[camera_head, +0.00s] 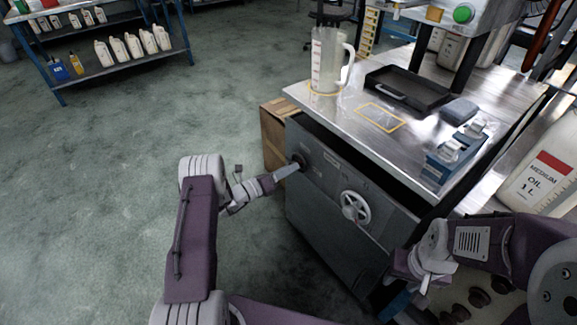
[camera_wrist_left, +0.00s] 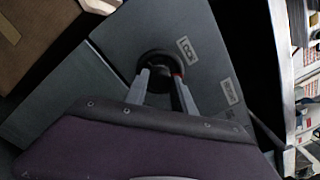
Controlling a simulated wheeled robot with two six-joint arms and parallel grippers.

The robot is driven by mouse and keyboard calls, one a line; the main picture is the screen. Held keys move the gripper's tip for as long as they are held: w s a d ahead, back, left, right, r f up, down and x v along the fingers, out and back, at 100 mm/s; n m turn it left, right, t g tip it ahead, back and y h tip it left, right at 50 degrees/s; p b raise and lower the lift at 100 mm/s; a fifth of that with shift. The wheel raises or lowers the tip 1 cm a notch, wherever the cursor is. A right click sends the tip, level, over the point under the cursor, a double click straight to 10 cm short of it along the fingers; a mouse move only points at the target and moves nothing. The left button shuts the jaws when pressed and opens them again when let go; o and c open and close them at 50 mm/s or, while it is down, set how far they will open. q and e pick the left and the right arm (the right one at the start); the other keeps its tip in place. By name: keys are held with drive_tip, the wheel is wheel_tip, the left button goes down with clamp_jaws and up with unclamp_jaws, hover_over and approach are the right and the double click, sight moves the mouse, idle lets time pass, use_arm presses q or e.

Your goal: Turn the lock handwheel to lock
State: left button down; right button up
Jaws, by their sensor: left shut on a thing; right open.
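A grey metal cabinet (camera_head: 325,225) carries a dark round knob-like handwheel (camera_head: 301,159) near its upper left front and a white spoked handwheel (camera_head: 354,206) further right. My left gripper (camera_head: 286,171) reaches the dark handwheel from the left and is shut on it. In the left wrist view, the dark handwheel (camera_wrist_left: 160,62) sits at the ends of my left gripper's two fingers (camera_wrist_left: 163,88), beside a small label. The white handwheel is untouched. My right gripper (camera_head: 397,303) is open, low at the lower right, partly hidden by its own arm.
The metal worktop (camera_head: 318,100) above bears a clear measuring jug (camera_head: 326,62), a black tray (camera_head: 403,90) and a blue box (camera_head: 455,157). A white oil jug (camera_head: 540,175) stands at the right. A brown box (camera_head: 272,135) stands left of the cabinet. Open floor lies left.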

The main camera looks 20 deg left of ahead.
use_arm(q)
drive_tip(key=shift+n+p, duration=1)
drive_tip(key=shift+n, duration=2.7)
drive_tip(key=c, duration=1.1)
unclamp_jaws()
drive_tip(key=shift+o, duration=0.2)
